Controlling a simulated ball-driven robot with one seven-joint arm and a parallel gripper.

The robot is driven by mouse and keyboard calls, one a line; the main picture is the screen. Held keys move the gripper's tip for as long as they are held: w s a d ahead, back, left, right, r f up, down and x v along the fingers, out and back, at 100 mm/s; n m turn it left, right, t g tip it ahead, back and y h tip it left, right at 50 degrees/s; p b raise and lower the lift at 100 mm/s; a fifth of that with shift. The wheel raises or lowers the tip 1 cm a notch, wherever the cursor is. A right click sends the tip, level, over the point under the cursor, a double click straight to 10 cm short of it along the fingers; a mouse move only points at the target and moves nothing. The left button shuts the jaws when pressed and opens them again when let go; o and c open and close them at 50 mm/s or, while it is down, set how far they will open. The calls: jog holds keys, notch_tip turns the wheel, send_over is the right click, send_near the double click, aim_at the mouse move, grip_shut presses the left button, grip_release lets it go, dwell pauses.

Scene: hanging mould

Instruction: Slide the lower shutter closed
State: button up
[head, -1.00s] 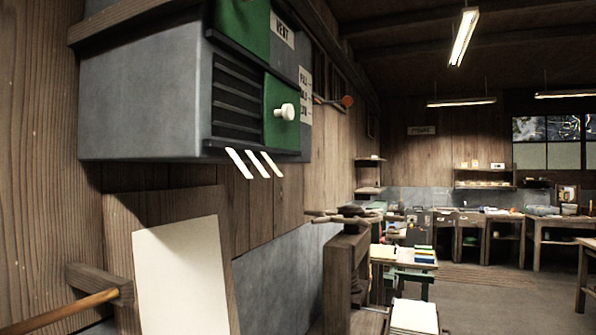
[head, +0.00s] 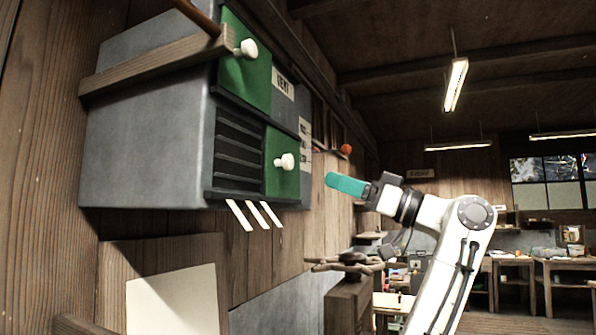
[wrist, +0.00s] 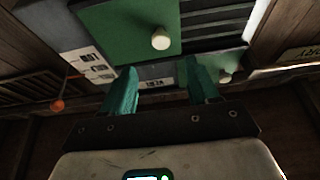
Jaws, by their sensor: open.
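The lower shutter (head: 281,178) is a green panel with a white knob (head: 286,161) on the front of a grey wall box. It stands at the right of its opening, and dark slats (head: 240,142) show bare to its left. In the wrist view, which looks upside down, the lower shutter (wrist: 115,38) and its knob (wrist: 160,39) are at the top. My gripper (head: 331,181) has teal fingers and is right of the shutter, apart from the knob. In the wrist view the fingers (wrist: 160,84) are spread and empty.
An upper green shutter (head: 250,78) with its own knob (head: 245,48) sits above, beside a VENT label (head: 284,86). A scale label (head: 305,132) is at the box's right. White strips (head: 254,214) hang below the box. A wooden stand (head: 349,300) is lower down.

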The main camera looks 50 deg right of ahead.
aim_at(291, 163)
jog(key=p+x, duration=0.1)
jog(key=x, duration=0.2)
jog(key=p+x, duration=0.1)
jog(key=x, duration=0.2)
jog(key=p+x, duration=0.1)
jog(key=x, duration=0.2)
jog(key=shift+a+r+p, duration=0.1)
jog(key=shift+r+p, duration=0.3)
jog(key=shift+r, duration=0.1)
jog(key=shift+w+a+r, duration=0.15)
jog(key=shift+w+a, duration=0.05)
jog(key=shift+w, duration=0.45)
grip_shut()
